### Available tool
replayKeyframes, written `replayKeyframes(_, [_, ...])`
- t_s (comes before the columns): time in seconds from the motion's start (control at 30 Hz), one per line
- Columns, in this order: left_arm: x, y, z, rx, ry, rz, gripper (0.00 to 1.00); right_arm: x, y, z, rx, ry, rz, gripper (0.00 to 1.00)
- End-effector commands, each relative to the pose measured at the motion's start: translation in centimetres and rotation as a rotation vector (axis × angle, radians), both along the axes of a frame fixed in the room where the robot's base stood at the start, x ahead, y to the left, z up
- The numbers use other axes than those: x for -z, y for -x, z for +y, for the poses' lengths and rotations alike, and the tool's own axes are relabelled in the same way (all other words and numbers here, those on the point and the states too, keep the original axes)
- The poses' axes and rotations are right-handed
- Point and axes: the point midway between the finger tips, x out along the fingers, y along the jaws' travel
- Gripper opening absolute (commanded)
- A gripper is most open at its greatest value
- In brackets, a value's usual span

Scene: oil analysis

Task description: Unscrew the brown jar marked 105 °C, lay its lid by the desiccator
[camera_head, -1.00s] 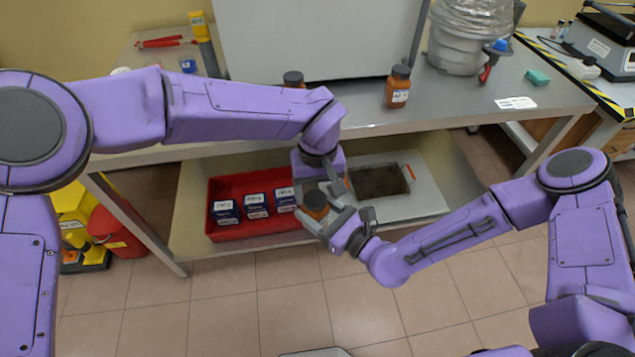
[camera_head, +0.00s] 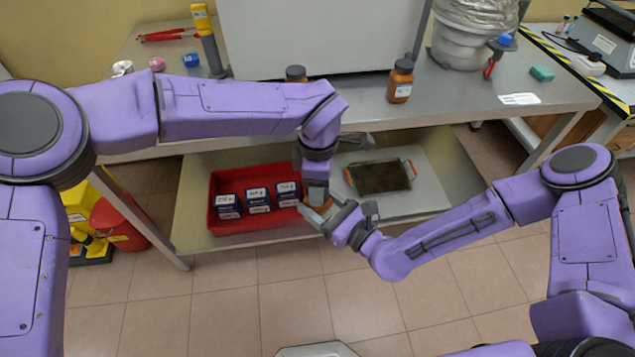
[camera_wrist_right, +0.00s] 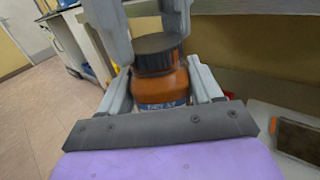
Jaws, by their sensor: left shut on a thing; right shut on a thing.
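A brown jar (camera_wrist_right: 162,82) with a black ribbed lid (camera_wrist_right: 156,50) stands upright between the fingers of my right gripper (camera_wrist_right: 162,92), which is shut on its body. Part of its label shows, but I cannot read a temperature on it. My left gripper (camera_head: 318,198) comes down from above, its fingers on both sides of the lid, shut on it. In the head view the jar is mostly hidden by both grippers (camera_head: 326,212). The jar is held in the air in front of the bench. I cannot make out a desiccator for certain.
Another brown jar (camera_head: 400,82) stands on the bench (camera_head: 460,95), and one more (camera_head: 296,73) is partly hidden behind my left arm. A red tray (camera_head: 240,222) with several labelled boxes lies on the lower shelf, beside a dark rectangular mesh (camera_head: 380,177).

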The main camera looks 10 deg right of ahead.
Motion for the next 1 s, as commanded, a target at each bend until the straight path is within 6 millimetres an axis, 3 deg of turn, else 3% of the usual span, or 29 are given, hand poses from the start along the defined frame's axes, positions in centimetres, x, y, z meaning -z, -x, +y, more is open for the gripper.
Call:
replayKeyframes(0.03, [-0.23,-0.20,-0.30,-0.135,0.012,-0.009,0.13,-0.28,0.58,0.71,-0.026,0.000,-0.006,0.00])
replayKeyframes(0.8, [-0.39,0.14,-0.04,-2.556,-0.023,-0.020,0.13,-0.15,0.57,0.56,-0.021,0.000,-0.003,0.00])
replayKeyframes(1.0, [-0.41,0.25,-0.25,-3.115,-0.035,-0.017,0.13,-0.14,0.51,0.50,-0.019,0.000,-0.003,0.00])
